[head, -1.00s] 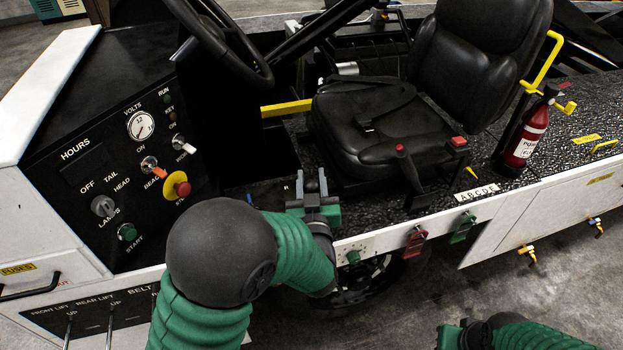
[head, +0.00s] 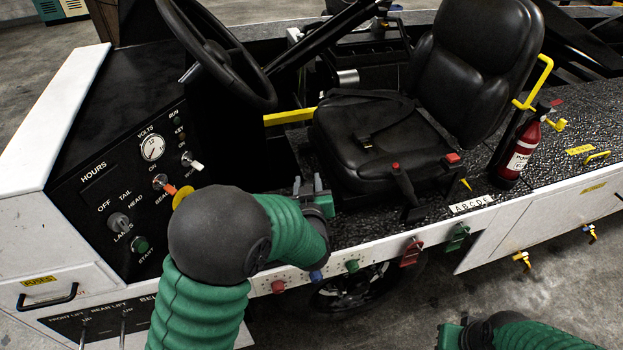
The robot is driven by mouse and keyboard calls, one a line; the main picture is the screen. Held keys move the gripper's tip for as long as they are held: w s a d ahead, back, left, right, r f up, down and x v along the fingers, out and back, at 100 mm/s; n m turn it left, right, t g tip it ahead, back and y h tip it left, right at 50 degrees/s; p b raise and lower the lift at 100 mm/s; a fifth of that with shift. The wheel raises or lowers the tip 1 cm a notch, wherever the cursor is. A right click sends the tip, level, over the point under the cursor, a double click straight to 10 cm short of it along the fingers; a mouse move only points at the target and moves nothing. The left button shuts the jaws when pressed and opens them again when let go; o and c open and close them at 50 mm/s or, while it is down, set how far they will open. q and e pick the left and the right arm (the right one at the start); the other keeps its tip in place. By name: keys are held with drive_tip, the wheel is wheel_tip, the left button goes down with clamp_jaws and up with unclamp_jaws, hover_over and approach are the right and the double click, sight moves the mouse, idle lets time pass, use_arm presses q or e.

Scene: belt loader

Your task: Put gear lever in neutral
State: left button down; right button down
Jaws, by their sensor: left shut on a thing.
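My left gripper (head: 308,189) reaches over the loader's side to the footwell just in front of the black driver's seat (head: 370,145). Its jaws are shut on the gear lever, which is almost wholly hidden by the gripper. I cannot read the lever's position. A red-topped black lever (head: 402,183) stands beside the seat's near side, right of the gripper and apart from it. My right gripper (head: 462,338) shows only in part at the bottom edge, and its jaws cannot be made out.
The steering wheel (head: 218,60) and dashboard panel (head: 98,215) lie left of the gripper. Red, blue and green knobs (head: 351,266) line the side panel below my arm. A fire extinguisher (head: 518,153) and yellow handle (head: 541,82) stand right of the seat.

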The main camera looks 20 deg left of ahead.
use_arm(q)
drive_tip(key=shift+w+a+f+b, duration=0.15)
drive_tip(key=shift+w+a+b, duration=0.5)
drive_tip(key=shift+w, duration=0.4)
drive_tip(key=c, duration=1.3)
unclamp_jaws()
drive_tip(key=shift+f, duration=0.1)
drive_tip(key=shift+c, duration=0.2)
drive_tip(key=o, duration=0.3)
drive_tip(key=shift+w, duration=0.15)
drive_tip(key=shift+o, duration=0.2)
use_arm(e)
drive_tip(key=shift+w, duration=0.15)
